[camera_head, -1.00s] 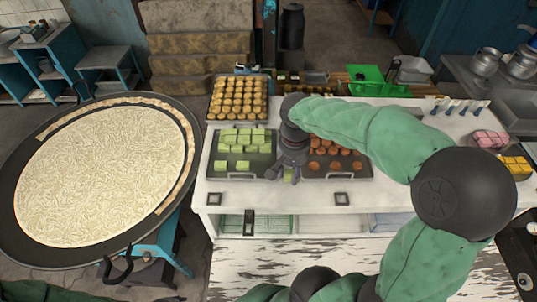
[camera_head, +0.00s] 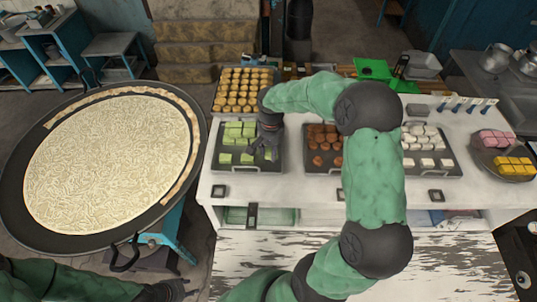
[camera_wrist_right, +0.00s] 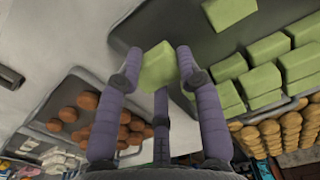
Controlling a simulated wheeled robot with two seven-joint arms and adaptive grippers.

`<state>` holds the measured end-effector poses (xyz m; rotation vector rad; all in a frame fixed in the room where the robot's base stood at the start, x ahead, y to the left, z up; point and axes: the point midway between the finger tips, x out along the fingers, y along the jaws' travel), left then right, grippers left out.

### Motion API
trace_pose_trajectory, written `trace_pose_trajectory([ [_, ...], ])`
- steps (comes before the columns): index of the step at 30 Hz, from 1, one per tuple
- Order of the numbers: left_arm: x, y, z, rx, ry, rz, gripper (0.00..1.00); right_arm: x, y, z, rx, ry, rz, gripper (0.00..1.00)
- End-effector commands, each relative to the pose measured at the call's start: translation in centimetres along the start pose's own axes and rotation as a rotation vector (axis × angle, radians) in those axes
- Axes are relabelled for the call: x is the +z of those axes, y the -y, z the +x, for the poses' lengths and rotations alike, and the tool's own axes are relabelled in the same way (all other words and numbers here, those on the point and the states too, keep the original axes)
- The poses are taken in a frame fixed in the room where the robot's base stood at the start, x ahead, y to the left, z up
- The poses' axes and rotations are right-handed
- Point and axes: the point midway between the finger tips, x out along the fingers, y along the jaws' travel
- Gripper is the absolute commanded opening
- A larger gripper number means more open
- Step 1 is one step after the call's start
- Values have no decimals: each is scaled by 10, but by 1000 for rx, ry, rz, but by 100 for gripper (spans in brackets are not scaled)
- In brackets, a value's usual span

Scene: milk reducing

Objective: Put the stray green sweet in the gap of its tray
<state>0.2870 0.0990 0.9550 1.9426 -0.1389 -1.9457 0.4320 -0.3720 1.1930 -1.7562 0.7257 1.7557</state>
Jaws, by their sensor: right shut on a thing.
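The stray green sweet (camera_wrist_right: 158,66) is a pale green block held between the purple fingers of my right gripper (camera_wrist_right: 157,72) in the right wrist view. In the head view my right gripper (camera_head: 266,152) is over the right front part of the dark tray of green sweets (camera_head: 236,171), and it hides the held sweet there. In the wrist view the sweet shows against the tray's edge (camera_wrist_right: 190,42), apart from the other green sweets (camera_wrist_right: 268,75). My left gripper (camera_head: 168,291) is at the bottom left, away from the trays; its fingers are not clear.
A tray of brown sweets (camera_head: 322,171) stands right of the green tray, then a tray of white sweets (camera_head: 430,174). Golden sweets (camera_head: 240,90) stand behind. A large round pan (camera_head: 112,160) is at the left. White counter (camera_head: 293,185) is bare between the trays.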

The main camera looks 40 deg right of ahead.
Motion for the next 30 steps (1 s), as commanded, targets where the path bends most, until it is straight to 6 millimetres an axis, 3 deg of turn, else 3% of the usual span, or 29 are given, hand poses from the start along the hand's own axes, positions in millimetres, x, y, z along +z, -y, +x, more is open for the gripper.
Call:
trace_pose_trajectory([
  [8,0,-1,-2,0,0,0,40,-8,7,14,1,1,-1,9],
  [15,0,-2,-5,0,0,0,40,-9,7,43,1,2,0,9],
  [28,0,0,0,0,0,0,40,-9,7,50,0,-1,0,9],
  [29,0,0,-1,0,0,0,40,-9,7,49,0,0,0,45],
  [30,0,0,-1,0,0,0,40,-9,7,48,0,0,0,56],
])
